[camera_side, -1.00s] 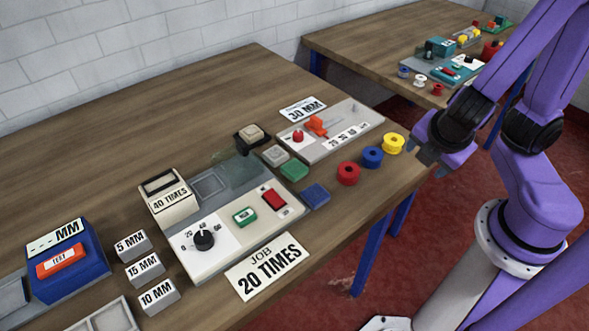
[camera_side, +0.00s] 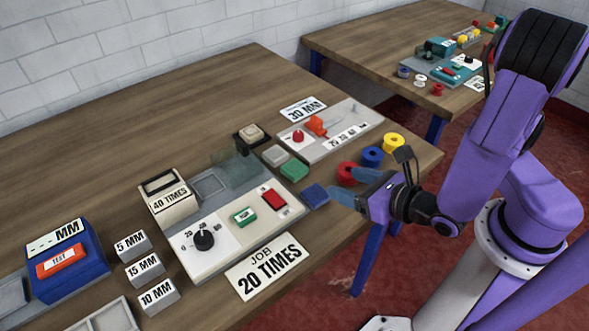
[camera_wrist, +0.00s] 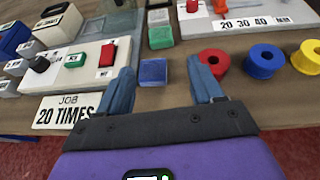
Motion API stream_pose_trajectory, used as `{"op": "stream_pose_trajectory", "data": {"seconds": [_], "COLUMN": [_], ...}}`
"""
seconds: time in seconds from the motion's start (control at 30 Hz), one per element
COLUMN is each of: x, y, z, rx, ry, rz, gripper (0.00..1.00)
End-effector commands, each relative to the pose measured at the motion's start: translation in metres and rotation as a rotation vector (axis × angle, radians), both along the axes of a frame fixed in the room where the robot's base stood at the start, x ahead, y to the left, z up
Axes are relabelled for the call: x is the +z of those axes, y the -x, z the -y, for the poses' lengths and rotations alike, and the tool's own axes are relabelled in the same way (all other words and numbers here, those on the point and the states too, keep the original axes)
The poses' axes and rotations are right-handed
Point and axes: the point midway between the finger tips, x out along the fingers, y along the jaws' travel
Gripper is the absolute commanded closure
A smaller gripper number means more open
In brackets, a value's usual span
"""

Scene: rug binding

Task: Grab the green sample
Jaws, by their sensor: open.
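The green sample (camera_side: 294,171) is a small green block lying flat on the table, between a blue sample (camera_side: 316,195) and a pale grey sample (camera_side: 275,155). In the wrist view the green sample (camera_wrist: 161,37) lies ahead of my gripper, beyond the blue sample (camera_wrist: 153,72). My gripper (camera_side: 352,188) is at the table's front edge, its fingers pointing toward the samples. In the wrist view my gripper (camera_wrist: 160,80) has its two fingers spread with nothing held. The blue sample shows between and just beyond the fingertips.
A control panel (camera_side: 200,262) with a dial, green button and red switch stands left of the samples. Red (camera_side: 346,175), blue (camera_side: 372,156) and yellow (camera_side: 394,143) spools stand right. The red spool is close to my right finger. Another panel (camera_side: 355,115) lies behind.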

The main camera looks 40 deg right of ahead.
Motion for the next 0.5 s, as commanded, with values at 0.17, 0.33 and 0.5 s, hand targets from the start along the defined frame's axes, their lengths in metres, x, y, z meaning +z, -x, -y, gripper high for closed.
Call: {"op": "stream_pose_trajectory", "data": {"seconds": [0.17,0.33,0.5], "x": [-0.007,-0.014,-0.018], "y": [-0.017,-0.032,-0.044], "z": [-0.001,-0.001,-0.002], "rx": [-0.004,-0.005,-0.005], "ry": [0.002,0.001,0.001], "rz": [0.0,-0.002,0.0], "gripper": [0.34,0.34,0.34]}}
